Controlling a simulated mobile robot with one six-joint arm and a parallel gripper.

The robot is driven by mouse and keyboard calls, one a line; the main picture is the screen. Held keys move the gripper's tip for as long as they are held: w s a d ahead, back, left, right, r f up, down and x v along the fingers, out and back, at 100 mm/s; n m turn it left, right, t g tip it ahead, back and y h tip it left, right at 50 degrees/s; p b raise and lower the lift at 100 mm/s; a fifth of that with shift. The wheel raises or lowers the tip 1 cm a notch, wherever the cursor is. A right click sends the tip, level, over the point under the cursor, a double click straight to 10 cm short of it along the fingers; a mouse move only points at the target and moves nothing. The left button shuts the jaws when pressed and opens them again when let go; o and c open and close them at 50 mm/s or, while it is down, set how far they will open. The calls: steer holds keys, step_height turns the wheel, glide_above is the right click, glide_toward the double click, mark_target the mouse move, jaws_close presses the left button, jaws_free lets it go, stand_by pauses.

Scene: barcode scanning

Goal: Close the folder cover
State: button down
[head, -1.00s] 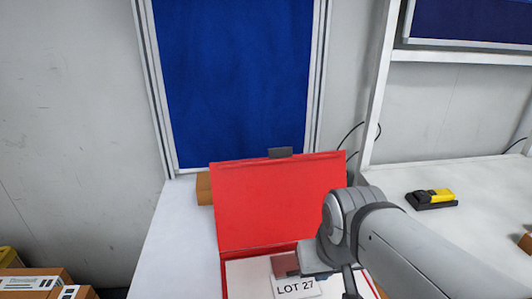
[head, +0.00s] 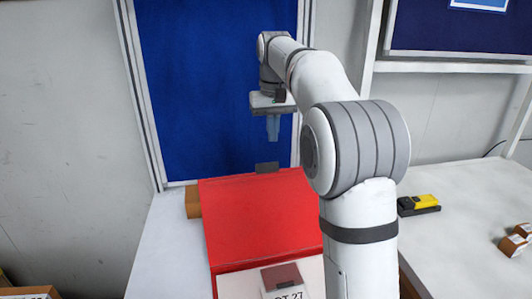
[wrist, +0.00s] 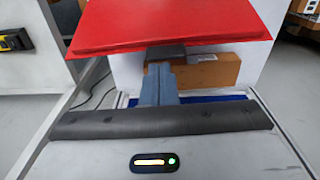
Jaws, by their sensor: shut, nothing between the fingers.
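The red folder stands open on the white table, its cover (head: 262,216) raised and leaning back, with a dark tab (head: 267,168) on its top edge. Its white inside page with a "LOT 27" label (head: 285,287) shows at the bottom of the head view, partly cut off. My gripper (head: 273,136) is shut and empty, pointing down above and behind the cover's top edge. In the wrist view the shut fingers (wrist: 158,75) are close to the dark tab (wrist: 165,53) under the red cover (wrist: 170,25); I cannot tell if they touch.
A cardboard box (head: 193,202) stands behind the cover, also in the wrist view (wrist: 205,74). A blue panel (head: 210,80) rises behind the table. A yellow and black scanner (head: 418,205) and small boxes (head: 513,243) lie on the right-hand table.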

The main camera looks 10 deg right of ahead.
steer(key=w+f+g+p, duration=0.1)
steer(key=w+f, duration=0.1)
steer(key=w, duration=0.7)
steer(key=s+f+b, duration=0.1)
steer(key=s+f, duration=0.3)
steer(key=f, duration=0.4)
steer(key=shift+a+f, duration=0.25)
steer(key=shift+a, duration=0.05)
